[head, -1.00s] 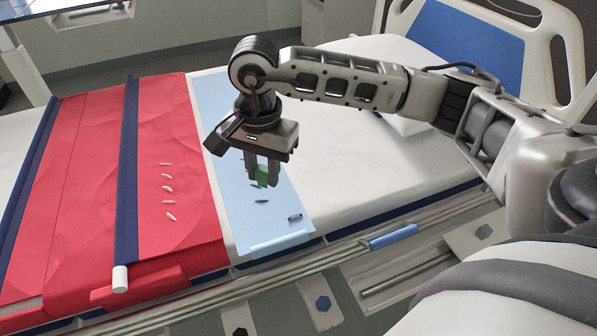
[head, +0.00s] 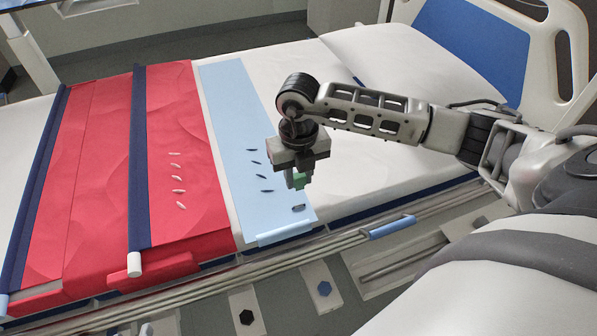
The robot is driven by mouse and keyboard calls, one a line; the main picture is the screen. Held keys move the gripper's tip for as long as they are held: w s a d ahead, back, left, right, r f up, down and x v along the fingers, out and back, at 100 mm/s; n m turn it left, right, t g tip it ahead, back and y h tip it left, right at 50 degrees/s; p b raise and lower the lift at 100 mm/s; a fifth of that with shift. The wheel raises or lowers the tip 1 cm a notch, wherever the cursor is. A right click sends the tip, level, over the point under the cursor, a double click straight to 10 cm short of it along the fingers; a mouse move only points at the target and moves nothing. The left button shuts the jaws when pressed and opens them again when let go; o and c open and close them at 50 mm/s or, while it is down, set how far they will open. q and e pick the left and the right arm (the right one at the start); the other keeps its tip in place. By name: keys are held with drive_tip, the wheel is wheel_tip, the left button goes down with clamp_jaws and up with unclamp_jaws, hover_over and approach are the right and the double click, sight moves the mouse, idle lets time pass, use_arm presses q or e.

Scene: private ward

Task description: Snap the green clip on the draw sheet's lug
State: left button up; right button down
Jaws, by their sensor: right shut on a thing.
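My right gripper (head: 295,182) is shut on the green clip (head: 298,181), with only part of the clip showing between and beside the fingers. It points down above the right side of a light blue sheet (head: 229,95) that lies across the white bed. A small dark lug-like piece (head: 298,208) lies near the sheet's front right corner, just below the clip in the picture. The clip appears apart from it, though the height gap is hard to judge. My left gripper is not in view.
A red sheet (head: 95,180) with dark blue bars (head: 139,170) lies left of the light blue one. Several small pale pieces (head: 178,178) lie on it, and several dark ones (head: 261,177) on the light blue sheet. A bed rail (head: 340,245) runs along the front.

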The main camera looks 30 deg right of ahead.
sight(298, 207)
drive_tip(key=shift+w, duration=0.1)
drive_tip(key=shift+f, duration=0.25)
wheel_tip(298, 207, down, 2)
drive_tip(key=shift+b, duration=1.05)
drive_tip(key=shift+f+b, duration=0.65)
drive_tip(key=shift+f, duration=0.2)
drive_tip(key=shift+f+b, duration=0.5)
drive_tip(key=shift+f, duration=0.2)
use_arm(q)
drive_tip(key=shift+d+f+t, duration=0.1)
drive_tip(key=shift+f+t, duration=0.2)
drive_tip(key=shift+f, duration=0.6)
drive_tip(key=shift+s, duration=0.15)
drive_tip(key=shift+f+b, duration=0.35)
drive_tip(key=shift+b, duration=0.05)
use_arm(e)
drive_tip(key=shift+f, duration=0.55)
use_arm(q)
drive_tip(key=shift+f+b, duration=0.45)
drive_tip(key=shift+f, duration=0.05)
use_arm(e)
drive_tip(key=shift+f, duration=0.6)
